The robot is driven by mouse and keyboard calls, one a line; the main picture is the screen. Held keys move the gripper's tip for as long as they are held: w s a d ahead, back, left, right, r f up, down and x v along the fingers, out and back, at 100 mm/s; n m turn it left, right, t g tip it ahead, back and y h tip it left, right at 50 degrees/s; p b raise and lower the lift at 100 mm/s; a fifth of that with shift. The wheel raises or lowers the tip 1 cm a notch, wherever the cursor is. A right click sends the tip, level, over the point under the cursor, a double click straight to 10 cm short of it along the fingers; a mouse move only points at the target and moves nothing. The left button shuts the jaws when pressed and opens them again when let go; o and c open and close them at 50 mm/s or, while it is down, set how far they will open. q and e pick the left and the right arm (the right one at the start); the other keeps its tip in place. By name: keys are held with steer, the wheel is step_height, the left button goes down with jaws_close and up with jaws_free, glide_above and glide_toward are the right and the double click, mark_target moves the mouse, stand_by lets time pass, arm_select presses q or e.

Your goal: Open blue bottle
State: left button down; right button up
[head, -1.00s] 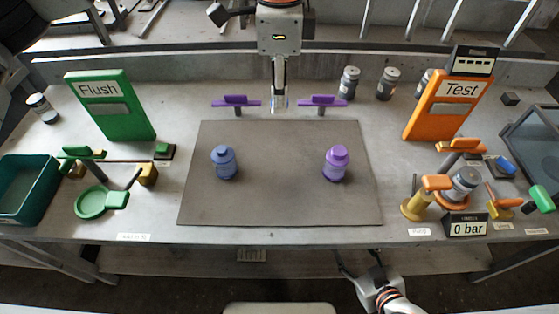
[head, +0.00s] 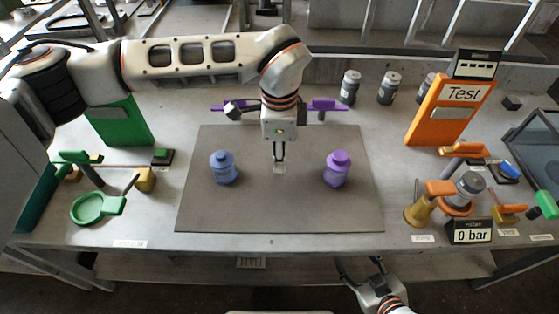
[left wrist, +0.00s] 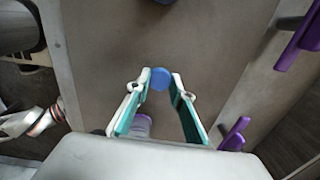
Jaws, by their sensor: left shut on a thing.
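The blue bottle (head: 223,168) stands upright on the left part of the grey mat. The purple bottle (head: 337,168) stands upright on the right part. My left gripper (head: 279,168) is over the mat between them, pointing down, apart from both. In the left wrist view its fingertips are shut on a round blue piece (left wrist: 160,78) that looks like a cap; I cannot tell whether it is the blue bottle's own. The purple bottle (left wrist: 142,123) shows partly behind the fingers there. My right gripper (head: 360,268) is open and empty off the table's front edge.
The mat (head: 280,215) has clear room in front. Purple holders (head: 322,105) stand behind it, one partly hidden by my left arm. Green fixtures (head: 97,207) are at left. The orange Test board (head: 450,110) and a pressure display (head: 470,231) are at right.

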arm_select(q)
steer(key=shift+f, duration=1.1)
steer(key=shift+f, duration=0.15)
steer(key=c, duration=1.8)
jaws_free()
steer(key=shift+o, duration=0.2)
step_height(320, 180, up, 12)
steer(key=shift+s+p, duration=0.2)
steer(key=shift+p, duration=0.15)
steer(key=shift+s, duration=0.1)
